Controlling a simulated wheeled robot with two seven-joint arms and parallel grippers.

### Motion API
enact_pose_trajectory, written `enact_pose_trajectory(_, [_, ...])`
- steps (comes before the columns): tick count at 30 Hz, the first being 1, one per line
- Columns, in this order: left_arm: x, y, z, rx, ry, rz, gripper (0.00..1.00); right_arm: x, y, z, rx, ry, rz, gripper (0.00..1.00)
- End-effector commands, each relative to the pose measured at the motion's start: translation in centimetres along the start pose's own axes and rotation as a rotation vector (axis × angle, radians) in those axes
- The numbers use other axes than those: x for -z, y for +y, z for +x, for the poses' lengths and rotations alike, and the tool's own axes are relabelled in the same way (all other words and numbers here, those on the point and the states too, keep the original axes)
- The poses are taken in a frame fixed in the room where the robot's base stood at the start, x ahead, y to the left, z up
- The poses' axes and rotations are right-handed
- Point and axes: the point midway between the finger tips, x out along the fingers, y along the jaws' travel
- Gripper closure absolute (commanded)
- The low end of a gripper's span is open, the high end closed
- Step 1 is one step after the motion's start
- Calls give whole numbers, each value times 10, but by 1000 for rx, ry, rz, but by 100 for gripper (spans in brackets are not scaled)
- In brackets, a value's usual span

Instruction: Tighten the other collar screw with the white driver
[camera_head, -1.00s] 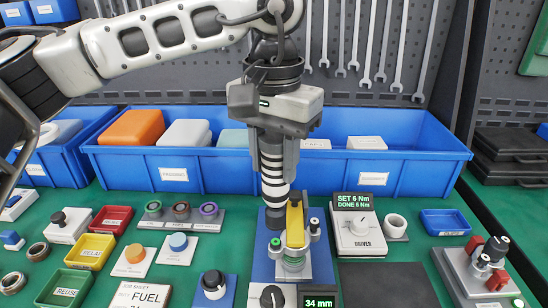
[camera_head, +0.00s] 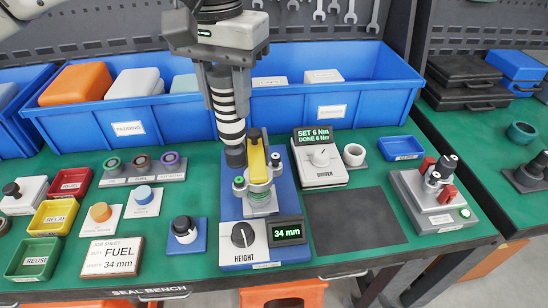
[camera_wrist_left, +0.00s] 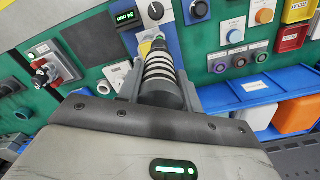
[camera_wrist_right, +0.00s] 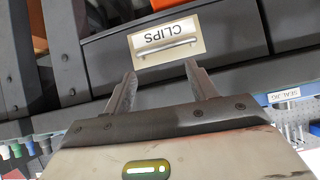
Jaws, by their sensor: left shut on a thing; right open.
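The white driver (camera_head: 229,115), a cylinder with black and white bands, is held upright in my left gripper (camera_head: 228,92). It also shows in the left wrist view (camera_wrist_left: 160,72) between the fingers. Its dark lower end is beside the yellow clamp (camera_head: 257,160) and over the left collar screw (camera_head: 239,184); whether they touch is unclear. The other collar screw (camera_head: 275,160) stands right of the clamp. The collar (camera_head: 260,176) sits on the blue fixture (camera_head: 286,190). My right gripper (camera_wrist_right: 160,82) is open and empty, seen only in its wrist view.
The driver station (camera_head: 318,165) reads SET 6 Nm, DONE 6 Nm. The height display (camera_head: 288,232) reads 34 mm. A dark mat (camera_head: 355,220) lies clear at right. A blue bin (camera_head: 368,100) runs behind. A drawer labelled CLIPS (camera_wrist_right: 215,38) faces my right gripper.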

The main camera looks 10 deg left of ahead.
Motion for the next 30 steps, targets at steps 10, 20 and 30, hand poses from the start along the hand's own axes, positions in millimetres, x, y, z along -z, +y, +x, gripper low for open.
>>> enact_pose_trajectory(10, [21,10,-14,-2,5,125,92,10,0,-7,-2,1,-1,43])
enact_pose_trajectory(20, [68,37,-30,-1,-1,483,92,12,3,-10,-19,-12,4,43])
enact_pose_trajectory(30, [72,39,-12,1,-1,525,92,-1,5,0,-22,-15,6,43])
